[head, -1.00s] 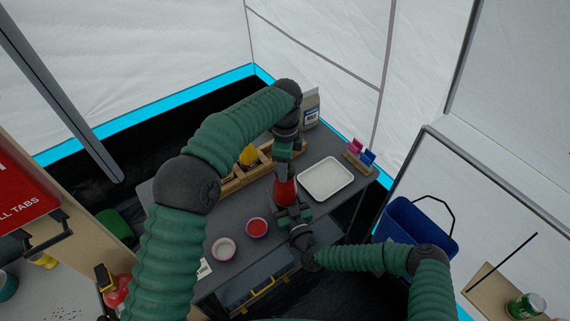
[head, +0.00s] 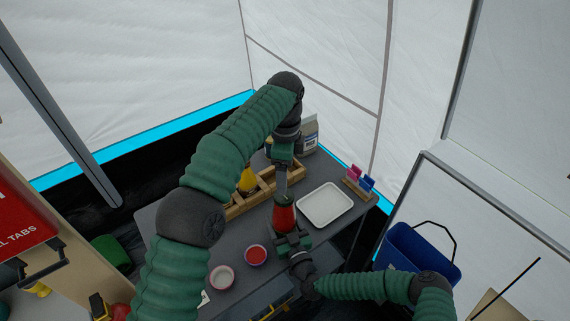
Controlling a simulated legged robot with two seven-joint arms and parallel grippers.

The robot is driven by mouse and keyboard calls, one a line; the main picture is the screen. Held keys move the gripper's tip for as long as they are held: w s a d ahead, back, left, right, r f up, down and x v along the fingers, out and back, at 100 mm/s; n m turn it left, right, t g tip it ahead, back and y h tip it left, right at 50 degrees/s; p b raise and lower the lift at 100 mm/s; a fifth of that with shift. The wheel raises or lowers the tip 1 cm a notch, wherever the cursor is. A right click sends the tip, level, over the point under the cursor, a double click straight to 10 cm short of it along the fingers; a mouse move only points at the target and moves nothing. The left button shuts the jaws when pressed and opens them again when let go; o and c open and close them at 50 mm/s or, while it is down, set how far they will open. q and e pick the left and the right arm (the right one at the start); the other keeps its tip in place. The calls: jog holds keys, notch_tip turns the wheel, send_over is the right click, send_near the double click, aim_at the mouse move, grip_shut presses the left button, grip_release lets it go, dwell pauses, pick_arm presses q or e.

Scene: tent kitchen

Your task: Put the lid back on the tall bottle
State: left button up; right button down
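The tall red bottle (head: 284,219) stands upright at the near side of the dark table, left of the white tray. My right gripper (head: 289,237) is around the bottle's lower part and appears shut on it. My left gripper (head: 281,193) points straight down just above the bottle's top. Its grey fingers show almost edge-on, so their opening is unclear. I cannot make out a separate lid; the bottle's top is partly hidden by the fingers.
A white tray (head: 325,205) lies right of the bottle. A wooden crate (head: 236,207) with a yellow bottle (head: 247,181) stands behind. A red-filled bowl (head: 256,255) and a pale bowl (head: 222,278) sit at left front. A blue bucket (head: 418,252) stands beyond the table's right side.

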pick_arm(q)
jog(key=shift+r, duration=1.75)
pick_arm(e)
jog(key=shift+f, duration=0.1)
pick_arm(q)
jog(key=shift+w, duration=0.1)
pick_arm(e)
jog(key=shift+c, duration=0.6)
grip_release()
jog(key=shift+s, duration=0.1)
pick_arm(q)
jog(key=shift+f+b, duration=0.45)
jog(key=shift+f, duration=0.05)
pick_arm(e)
jog(key=v, duration=1.6)
jog(key=shift+s+d, duration=0.25)
